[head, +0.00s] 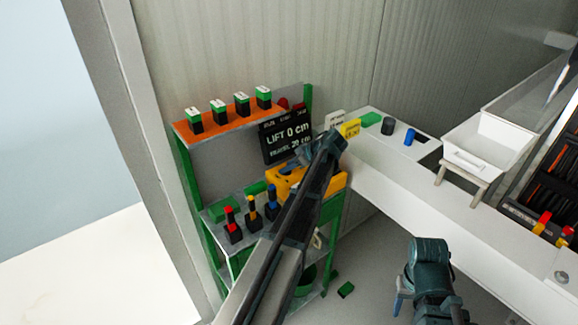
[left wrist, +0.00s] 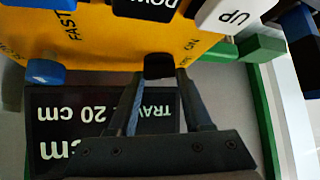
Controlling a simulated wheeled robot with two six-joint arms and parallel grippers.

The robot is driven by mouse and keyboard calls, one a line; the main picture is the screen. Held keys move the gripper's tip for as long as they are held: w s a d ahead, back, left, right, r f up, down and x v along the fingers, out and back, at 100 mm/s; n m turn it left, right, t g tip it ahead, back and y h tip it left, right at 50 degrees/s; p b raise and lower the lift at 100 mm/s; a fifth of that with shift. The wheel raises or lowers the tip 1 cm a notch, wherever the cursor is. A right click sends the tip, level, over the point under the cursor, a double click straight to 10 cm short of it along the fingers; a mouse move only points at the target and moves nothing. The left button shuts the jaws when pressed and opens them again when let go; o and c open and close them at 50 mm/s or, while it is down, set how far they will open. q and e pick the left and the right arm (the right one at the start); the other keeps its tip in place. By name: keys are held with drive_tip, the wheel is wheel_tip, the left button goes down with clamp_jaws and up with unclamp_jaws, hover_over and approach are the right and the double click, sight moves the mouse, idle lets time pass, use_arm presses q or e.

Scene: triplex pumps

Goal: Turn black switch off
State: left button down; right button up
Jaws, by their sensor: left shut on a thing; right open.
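A yellow control box (head: 335,183) stands on the green-framed rack and fills the top of the left wrist view (left wrist: 105,45). The black switch (left wrist: 159,67) sticks out at the box's edge near the "ON" marking; in the head view my arm hides it. My left gripper (left wrist: 158,80) is shut on the switch, with one finger on each side. In the head view, my left gripper (head: 325,147) is over the box. My right gripper (head: 428,255) is at the lower right, apart from everything; it is open, though its fingertips are hard to make out.
A black display board (head: 286,137) reading "LIFT 0 cm" stands behind the box. Red, yellow and blue-topped bottles (head: 251,214) stand on the rack's lower shelf. Green-and-black blocks (head: 242,104) line the orange shelf. A white bin (head: 482,143) sits on the right-hand counter.

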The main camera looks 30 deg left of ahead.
use_arm(q)
drive_tip(key=shift+s+m+t+h, duration=0.2)
drive_tip(key=shift+m+t+h, duration=0.1)
drive_tip(key=shift+m+t, duration=1.35)
drive_tip(key=shift+m, duration=0.45)
drive_tip(key=shift+c, duration=1.6)
unclamp_jaws()
drive_tip(key=p+v, duration=0.9)
drive_tip(key=v, duration=0.4)
drive_tip(key=shift+d+r+p, duration=0.25)
drive_tip(key=shift+r+p, duration=0.1)
drive_tip(key=shift+p, duration=0.05)
